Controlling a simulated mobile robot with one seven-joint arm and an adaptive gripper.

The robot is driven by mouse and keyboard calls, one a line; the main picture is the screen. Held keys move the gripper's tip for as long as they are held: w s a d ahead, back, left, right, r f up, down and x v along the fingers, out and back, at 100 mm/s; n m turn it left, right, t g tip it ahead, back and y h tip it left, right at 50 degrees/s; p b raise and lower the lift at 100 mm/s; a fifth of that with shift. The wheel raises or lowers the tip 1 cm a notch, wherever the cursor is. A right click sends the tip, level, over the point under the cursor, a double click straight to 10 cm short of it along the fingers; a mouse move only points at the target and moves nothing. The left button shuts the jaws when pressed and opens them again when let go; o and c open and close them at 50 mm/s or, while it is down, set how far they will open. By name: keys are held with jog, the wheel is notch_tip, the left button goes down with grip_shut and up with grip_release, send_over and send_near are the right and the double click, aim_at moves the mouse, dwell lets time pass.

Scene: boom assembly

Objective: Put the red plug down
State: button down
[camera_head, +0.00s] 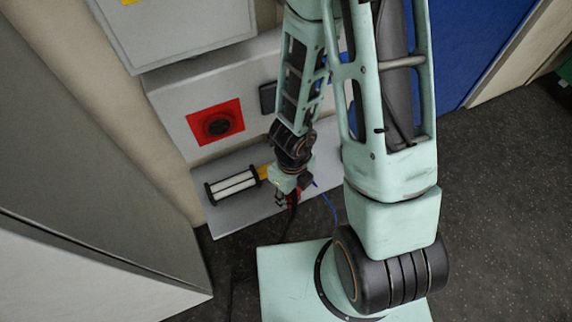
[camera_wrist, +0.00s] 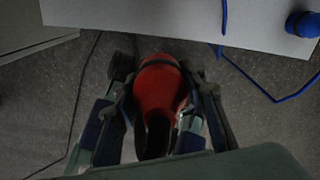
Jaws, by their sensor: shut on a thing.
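The red plug (camera_wrist: 160,84) sits between the fingers of my gripper (camera_wrist: 158,75) in the wrist view, with a dark cable end toward the camera. My gripper is shut on it. In the head view my gripper (camera_head: 284,198) hangs at the front edge of a grey shelf (camera_head: 232,213), and only a small bit of the red plug (camera_head: 296,195) shows beside the fingers.
A red panel with a round black socket (camera_head: 217,124) is on the grey wall box above the shelf. A white-and-black caged lamp (camera_head: 232,185) lies on the shelf. A blue plug (camera_wrist: 303,24) with a blue cable is at the wrist view's upper right. Grey cabinet (camera_head: 80,180) stands left.

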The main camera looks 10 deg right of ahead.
jog(key=shift+w+d+f+b, duration=0.35)
jog(key=shift+f+b, duration=0.05)
jog(key=shift+b, duration=0.2)
jog(key=shift+w+d+f+b, duration=0.15)
jog(key=shift+w+d+b, duration=0.1)
jog(key=shift+w+b, duration=0.3)
jog(key=w+d+f+b, duration=0.1)
jog(key=w+d+f, duration=0.1)
jog(key=w, duration=0.1)
jog(key=w+d+f+b, duration=0.2)
jog(key=w+f, duration=0.1)
jog(key=w+d+f+b, duration=0.1)
jog(key=w+d+f, duration=0.1)
jog(key=w+f, duration=0.1)
jog(key=shift+w+d+f, duration=0.15)
jog(key=shift+w+d, duration=0.05)
jog(key=f+b, duration=0.2)
jog(key=b, duration=0.1)
jog(key=f+b, duration=0.1)
jog(key=shift+w+d+f, duration=0.2)
jog(key=shift+w+f, duration=0.05)
jog(key=shift+f, duration=0.1)
jog(key=shift+r, duration=0.1)
jog(key=c, duration=1.2)
grip_release()
